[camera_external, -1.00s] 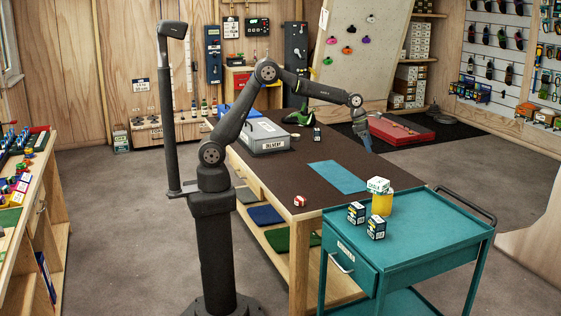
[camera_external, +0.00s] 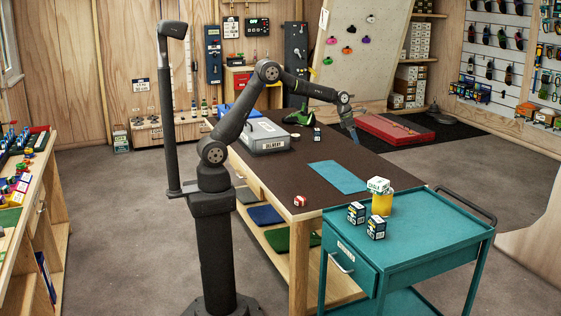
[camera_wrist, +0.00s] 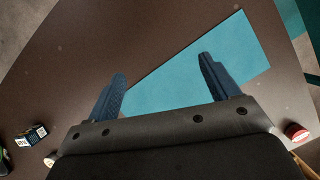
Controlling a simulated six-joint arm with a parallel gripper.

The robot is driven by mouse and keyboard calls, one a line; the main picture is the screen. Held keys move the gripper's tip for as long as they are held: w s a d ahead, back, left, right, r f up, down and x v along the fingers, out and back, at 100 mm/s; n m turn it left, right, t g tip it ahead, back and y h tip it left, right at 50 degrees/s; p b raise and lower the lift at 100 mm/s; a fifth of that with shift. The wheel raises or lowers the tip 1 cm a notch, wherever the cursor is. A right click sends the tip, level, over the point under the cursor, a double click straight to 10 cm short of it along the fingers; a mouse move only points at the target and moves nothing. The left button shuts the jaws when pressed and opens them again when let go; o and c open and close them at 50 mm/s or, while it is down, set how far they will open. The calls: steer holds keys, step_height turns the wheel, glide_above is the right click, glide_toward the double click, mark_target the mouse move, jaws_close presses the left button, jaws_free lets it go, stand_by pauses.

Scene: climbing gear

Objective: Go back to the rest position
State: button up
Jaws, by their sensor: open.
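My gripper (camera_external: 354,134) is in the air above the far right part of the dark table. In the wrist view my gripper (camera_wrist: 162,78) has its two blue fingers wide apart with nothing between them. A teal mat (camera_external: 338,176) lies flat on the table. It also shows in the wrist view (camera_wrist: 200,65), beyond and partly behind the fingers.
A grey delivery box (camera_external: 264,136), a small dark box (camera_external: 317,134) and a green tool (camera_external: 298,117) stand on the table (camera_external: 285,180). A small red-and-white item (camera_external: 300,201) sits near its front edge. A teal cart (camera_external: 400,236) carries small boxes and a yellow container (camera_external: 382,203).

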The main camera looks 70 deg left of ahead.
steer(key=a+f+n, duration=0.1)
steer(key=a, duration=0.5)
steer(key=shift+w+a, duration=0.2)
steer(key=shift+a, duration=0.1)
